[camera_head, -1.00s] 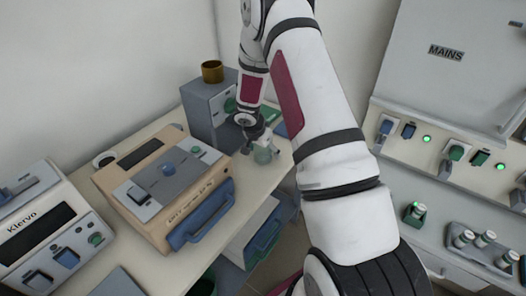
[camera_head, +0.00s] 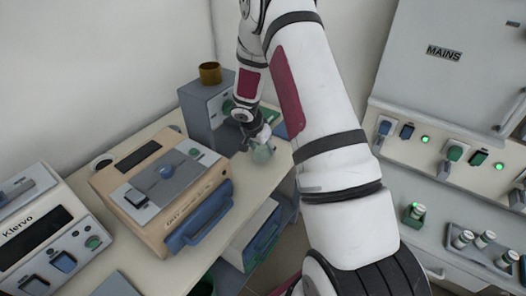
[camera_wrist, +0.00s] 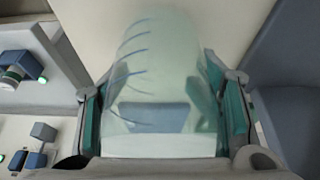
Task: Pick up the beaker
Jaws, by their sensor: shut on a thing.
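The beaker (camera_wrist: 160,75) is clear, greenish glass with blue graduation lines. It fills the middle of the wrist view, between the two green-padded fingers of my gripper (camera_wrist: 165,110). The gripper is shut on it, with a finger on each side. In the head view the beaker (camera_head: 262,154) shows small below my gripper (camera_head: 258,141), at the right end of the cream bench. I cannot tell whether its base is touching the bench or just above it.
A grey box (camera_head: 203,112) with a brown cup (camera_head: 210,73) on top stands just left of the gripper. A beige furnace unit (camera_head: 160,185) with a blue handle is nearer. The MAINS panel (camera_head: 450,55) and a tray of vials (camera_head: 478,245) are at right.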

